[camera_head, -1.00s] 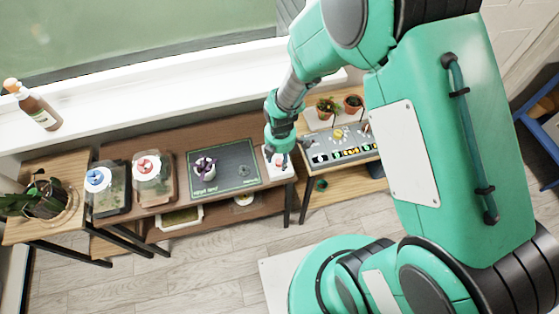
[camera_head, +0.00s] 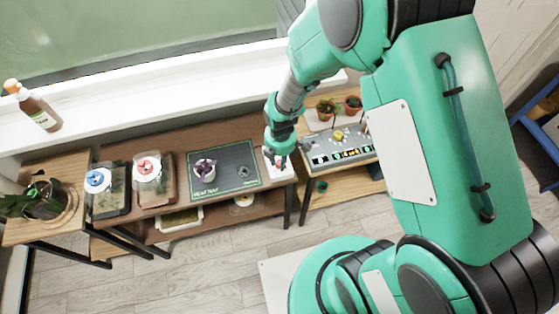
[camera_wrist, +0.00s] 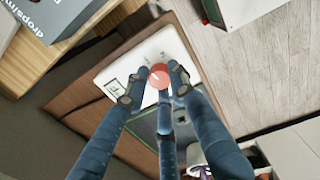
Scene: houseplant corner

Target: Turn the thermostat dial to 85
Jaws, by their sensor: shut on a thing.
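The thermostat is a white box (camera_wrist: 178,45) at the right end of the brown bench, with a small panel and dark markings on its face. Its round red dial (camera_wrist: 158,75) carries a pale pointer line. My gripper (camera_wrist: 157,87) comes down over the box with its fingers around the dial and is shut on it. In the head view my gripper (camera_head: 277,151) stands upright over the white box (camera_head: 286,172), hiding most of it. The scale numbers are too small to read, so the dial's setting cannot be told.
A dark mat (camera_head: 236,157) with a white pot (camera_head: 204,170) lies left of the thermostat. Two jars with blue and red lids stand further left. A grey tray (camera_head: 340,138) and potted plants are at the right. A bottle (camera_head: 38,111) is on the sill.

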